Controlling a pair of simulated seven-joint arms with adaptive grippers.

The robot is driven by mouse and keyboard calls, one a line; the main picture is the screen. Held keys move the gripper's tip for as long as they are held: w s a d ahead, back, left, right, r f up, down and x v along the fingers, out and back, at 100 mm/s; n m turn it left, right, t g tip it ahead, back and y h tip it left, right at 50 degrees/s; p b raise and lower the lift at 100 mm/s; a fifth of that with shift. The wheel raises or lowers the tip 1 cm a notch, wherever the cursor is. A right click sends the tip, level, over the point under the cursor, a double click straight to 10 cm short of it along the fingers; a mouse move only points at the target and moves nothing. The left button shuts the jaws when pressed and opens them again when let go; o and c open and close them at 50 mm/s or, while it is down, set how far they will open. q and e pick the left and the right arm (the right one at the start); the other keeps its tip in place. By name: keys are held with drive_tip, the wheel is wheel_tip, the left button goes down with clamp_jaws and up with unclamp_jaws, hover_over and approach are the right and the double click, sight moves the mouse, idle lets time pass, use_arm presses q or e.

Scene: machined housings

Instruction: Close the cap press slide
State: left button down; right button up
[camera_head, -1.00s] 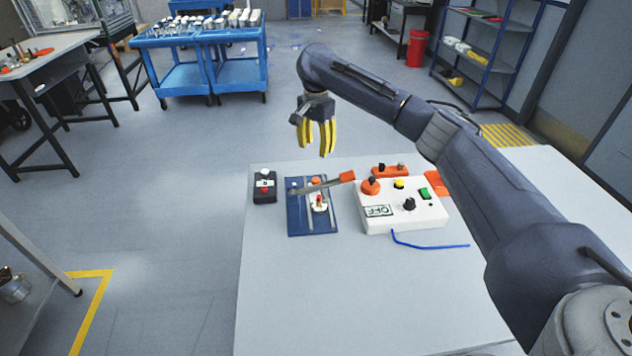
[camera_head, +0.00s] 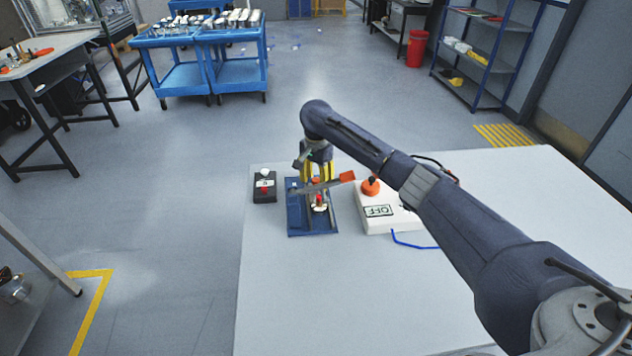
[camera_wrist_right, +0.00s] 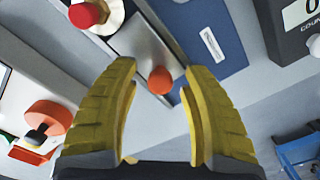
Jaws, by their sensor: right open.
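The cap press has a blue base (camera_head: 296,222) on the white table, and its base also shows in the wrist view (camera_wrist_right: 232,58). A lever with an orange-red grip (camera_head: 347,177) crosses above it. A red cap (camera_head: 319,200) sits on a white round seat near its front; it also shows in the wrist view (camera_wrist_right: 84,15). An orange-red ball knob (camera_wrist_right: 160,80) stands on the metal slide (camera_wrist_right: 152,45). My right gripper (camera_head: 318,180) is open over the back of the press, with the knob between its yellow fingertips; contact cannot be told. My left gripper is out of view.
A black counter box (camera_head: 264,188) stands close on the press's left. A white control box (camera_head: 378,222) with an orange knob (camera_head: 370,187) and an OFF label stands on its right, partly behind my arm. A blue cable (camera_head: 412,246) lies in front. The table's front is clear.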

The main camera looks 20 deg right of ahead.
drive_tip(key=shift+f, duration=0.2)
clamp_jaws()
idle(0.4)
